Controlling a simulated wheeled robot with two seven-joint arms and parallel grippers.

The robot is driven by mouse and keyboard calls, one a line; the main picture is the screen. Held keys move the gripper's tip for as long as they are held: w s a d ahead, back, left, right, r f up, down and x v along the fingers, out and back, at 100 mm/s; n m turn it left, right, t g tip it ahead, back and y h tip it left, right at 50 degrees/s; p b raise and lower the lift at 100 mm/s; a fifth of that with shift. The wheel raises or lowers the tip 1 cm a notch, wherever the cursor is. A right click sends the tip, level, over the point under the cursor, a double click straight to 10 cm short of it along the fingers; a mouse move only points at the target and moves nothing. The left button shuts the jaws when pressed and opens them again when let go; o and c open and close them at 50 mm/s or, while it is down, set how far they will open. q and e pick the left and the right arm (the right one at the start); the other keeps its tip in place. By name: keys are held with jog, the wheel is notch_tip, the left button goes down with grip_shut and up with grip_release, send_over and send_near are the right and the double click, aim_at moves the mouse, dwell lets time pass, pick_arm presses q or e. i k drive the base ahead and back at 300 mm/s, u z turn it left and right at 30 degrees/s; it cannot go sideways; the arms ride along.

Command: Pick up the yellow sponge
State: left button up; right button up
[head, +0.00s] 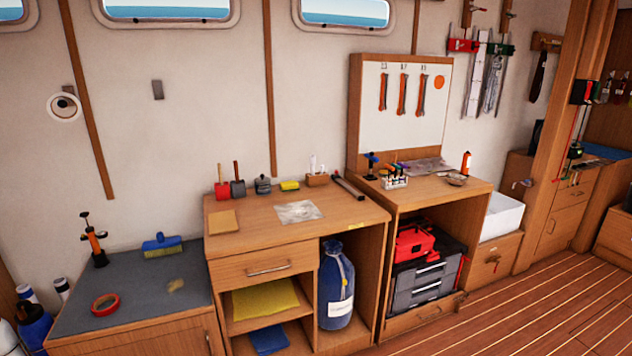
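A small bright yellow block (290,186), which looks like the yellow sponge, lies at the back of the middle wooden cabinet top (255,232), near the wall. It sits between a dark grey pot-like item (262,185) and a small wooden holder (317,180). Nothing seems to cover it. Neither of my grippers is in view.
A flat tan square (222,221) and a clear bag (298,211) lie in front on that top. A yellow cloth (265,299) fills a shelf below. A blue brush (162,245) lies on the grey left top.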

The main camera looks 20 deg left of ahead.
aim_at(291, 184)
jog(key=u, duration=0.15)
jog(key=i, duration=0.95)
jog(key=u, duration=1.15)
jog(key=i, duration=0.75)
jog(key=u, duration=0.8)
